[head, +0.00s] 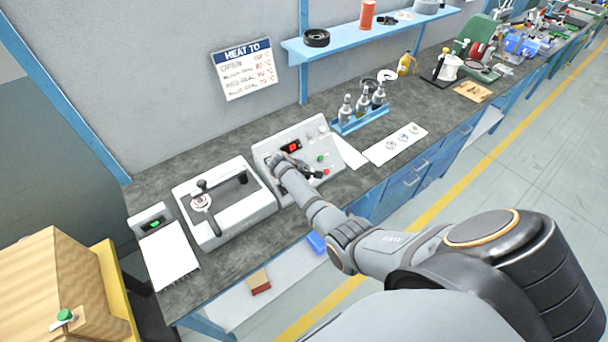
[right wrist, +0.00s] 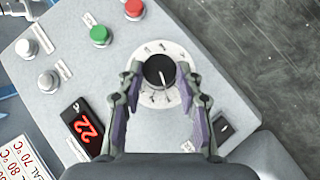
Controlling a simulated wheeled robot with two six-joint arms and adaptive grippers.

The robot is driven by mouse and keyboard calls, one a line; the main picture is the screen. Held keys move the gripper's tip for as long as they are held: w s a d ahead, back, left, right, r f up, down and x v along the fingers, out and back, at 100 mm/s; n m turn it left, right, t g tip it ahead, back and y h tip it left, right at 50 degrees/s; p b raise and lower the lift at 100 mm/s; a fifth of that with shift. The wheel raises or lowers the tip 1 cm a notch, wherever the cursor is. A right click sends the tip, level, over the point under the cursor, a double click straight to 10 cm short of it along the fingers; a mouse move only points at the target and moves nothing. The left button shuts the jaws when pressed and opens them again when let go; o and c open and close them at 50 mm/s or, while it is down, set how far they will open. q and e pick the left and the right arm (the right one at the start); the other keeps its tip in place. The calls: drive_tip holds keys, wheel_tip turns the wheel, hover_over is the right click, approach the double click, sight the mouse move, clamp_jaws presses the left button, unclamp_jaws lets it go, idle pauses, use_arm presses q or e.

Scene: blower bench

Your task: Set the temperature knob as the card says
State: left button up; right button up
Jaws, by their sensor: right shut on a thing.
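The temperature knob (right wrist: 159,70) is black with a pale pointer line, set in a white round dial on the grey control panel (head: 318,140). My right gripper (right wrist: 161,78) has one finger on each side of the knob and is shut on it. In the head view my right gripper (head: 283,166) hides the knob. A display (head: 291,147) on the panel glows red; in the right wrist view the display (right wrist: 88,126) reads 22. The card (head: 244,69), headed HEAT TO, hangs on the wall with several lines in red and black, too small to read surely. My left gripper is not in view.
A green button (right wrist: 100,35), a red button (right wrist: 134,8) and grey knobs (right wrist: 47,81) sit near the dial. A white machine with a lever (head: 222,200) stands left of the panel. Bottles in a blue rack (head: 362,123) stand behind right. A white sheet (head: 396,144) lies on the bench.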

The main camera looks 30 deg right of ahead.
idle(0.3)
drive_tip(key=o, duration=1.2)
drive_tip(key=shift+r, duration=0.1)
drive_tip(key=v, duration=1.1)
drive_tip(key=shift+s+a+r, duration=0.1)
drive_tip(key=shift+a+r, duration=0.1)
drive_tip(key=shift+r, duration=0.15)
